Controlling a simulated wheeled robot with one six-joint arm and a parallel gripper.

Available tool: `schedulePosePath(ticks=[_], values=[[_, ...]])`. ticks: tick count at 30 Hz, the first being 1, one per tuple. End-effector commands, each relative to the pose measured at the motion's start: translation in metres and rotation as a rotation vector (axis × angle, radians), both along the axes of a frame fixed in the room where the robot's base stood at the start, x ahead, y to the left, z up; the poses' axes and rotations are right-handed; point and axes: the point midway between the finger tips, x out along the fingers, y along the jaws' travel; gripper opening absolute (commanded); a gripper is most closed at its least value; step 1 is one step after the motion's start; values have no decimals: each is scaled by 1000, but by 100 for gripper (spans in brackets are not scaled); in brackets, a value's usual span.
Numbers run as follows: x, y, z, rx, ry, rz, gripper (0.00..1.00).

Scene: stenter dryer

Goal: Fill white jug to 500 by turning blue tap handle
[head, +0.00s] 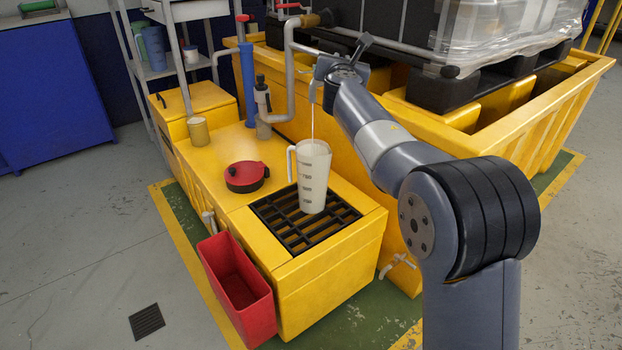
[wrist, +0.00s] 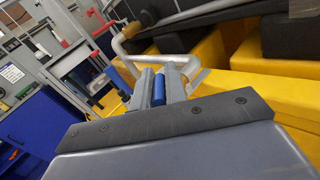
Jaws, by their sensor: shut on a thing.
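The white jug (head: 313,176) stands upright on the black grate of the yellow bench, with its handle to the left and dark marks down its side. A thin stream falls from the spout above into the jug's open top. The liquid level inside cannot be read. My gripper (head: 322,68) is up at the tap at the end of the grey pipe. In the wrist view my gripper (wrist: 168,84) is shut on the blue tap handle (wrist: 158,90), which lies between its two grey fingers. In the head view the handle is hidden by my gripper.
A red lid-like round item (head: 245,177) lies on the bench left of the black grate (head: 278,222). A red bin (head: 236,283) hangs at the bench front. A grey pipe (head: 291,75) and a blue cylinder (head: 247,75) rise behind. A wrapped tank on a black pallet (head: 520,80) stands at right.

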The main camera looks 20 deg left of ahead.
Motion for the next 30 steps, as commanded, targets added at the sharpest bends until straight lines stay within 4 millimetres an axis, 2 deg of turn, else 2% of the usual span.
schedulePosePath(ticks=[12, 24, 30], values=[[0, 2, -2, -2, 5, -10, 0], [0, 15, 3, -4, 6, -280, 0], [-1, 17, -1, -3, 5, -358, 0]])
